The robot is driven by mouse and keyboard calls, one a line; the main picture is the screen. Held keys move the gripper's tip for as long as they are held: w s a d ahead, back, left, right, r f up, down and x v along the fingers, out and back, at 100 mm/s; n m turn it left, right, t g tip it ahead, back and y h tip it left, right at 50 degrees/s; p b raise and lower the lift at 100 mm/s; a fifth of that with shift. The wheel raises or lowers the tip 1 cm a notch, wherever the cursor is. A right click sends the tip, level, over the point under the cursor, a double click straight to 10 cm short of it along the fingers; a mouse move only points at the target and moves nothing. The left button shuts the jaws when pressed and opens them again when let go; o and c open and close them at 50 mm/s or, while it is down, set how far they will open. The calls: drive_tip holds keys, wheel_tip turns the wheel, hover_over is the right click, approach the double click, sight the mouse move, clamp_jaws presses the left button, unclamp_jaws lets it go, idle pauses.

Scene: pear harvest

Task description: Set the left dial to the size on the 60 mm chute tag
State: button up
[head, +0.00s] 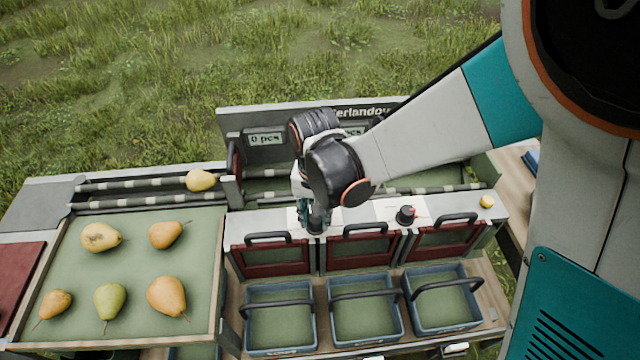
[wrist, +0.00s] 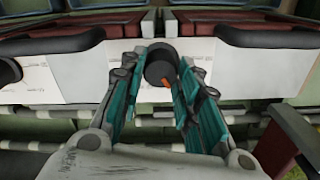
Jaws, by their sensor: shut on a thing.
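The left dial (wrist: 161,62) is a dark round knob with an orange-red mark. It sits between the teal fingers of my gripper (wrist: 163,82) in the wrist view, and my gripper is shut on it. In the head view my gripper (head: 314,215) points down onto the dial, which is mostly hidden by the fingers. A second black dial (head: 406,214) with a red mark stands to the right on a white scale plate (head: 385,208). The chute tag's writing and the left dial's scale are not readable.
Three blue crates (head: 281,289) with dark handles stand below red-framed flaps (head: 270,262). A yellow pear (head: 202,180) lies on the rollers at left. Several pears lie on the green tray (head: 135,285). A display (head: 265,139) reads "0 pcs". A yellow button (head: 487,201) is at right.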

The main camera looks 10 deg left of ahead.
idle(0.3)
drive_tip(key=o, duration=1.1)
